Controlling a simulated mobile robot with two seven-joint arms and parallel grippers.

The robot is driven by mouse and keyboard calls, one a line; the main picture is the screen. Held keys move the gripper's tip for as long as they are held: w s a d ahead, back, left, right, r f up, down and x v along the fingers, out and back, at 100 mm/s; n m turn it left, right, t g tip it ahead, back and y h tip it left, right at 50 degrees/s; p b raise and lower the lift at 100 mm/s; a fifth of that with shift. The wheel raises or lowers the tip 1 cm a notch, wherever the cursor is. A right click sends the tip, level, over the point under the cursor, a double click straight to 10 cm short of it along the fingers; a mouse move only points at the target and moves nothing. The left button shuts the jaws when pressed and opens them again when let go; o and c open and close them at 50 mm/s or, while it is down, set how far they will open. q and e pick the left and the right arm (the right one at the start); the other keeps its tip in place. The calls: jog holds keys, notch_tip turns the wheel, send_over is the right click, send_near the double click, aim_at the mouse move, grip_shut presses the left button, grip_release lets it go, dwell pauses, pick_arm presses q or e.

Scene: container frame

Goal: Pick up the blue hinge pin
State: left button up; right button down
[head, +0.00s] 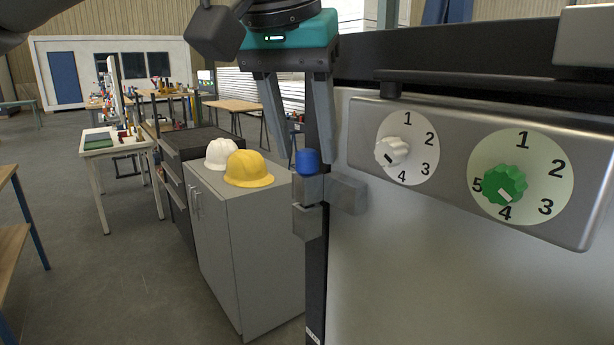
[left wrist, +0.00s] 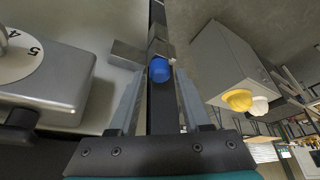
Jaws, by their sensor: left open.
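The blue hinge pin (head: 307,161) stands upright in a grey metal hinge (head: 308,189) at the left edge of the panel; only its blue head shows. The pin also shows in the left wrist view (left wrist: 160,69), between the fingers of my gripper. My left gripper (head: 306,142) comes down from above with its two fingers spread around the space just over the pin. It is open and holds nothing. I cannot tell whether a finger touches the pin. My right gripper is in neither view.
A metal panel (head: 450,270) fills the right side, with a white knob (head: 391,152) and a green knob (head: 504,185) on numbered dials. A grey cabinet (head: 252,255) with a yellow helmet (head: 248,169) and a white helmet (head: 219,153) stands left of the hinge.

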pick_arm(q)
jog(key=shift+w+f, duration=0.15)
jog(key=shift+f, duration=0.15)
jog(key=shift+c, duration=0.3)
grip_shut()
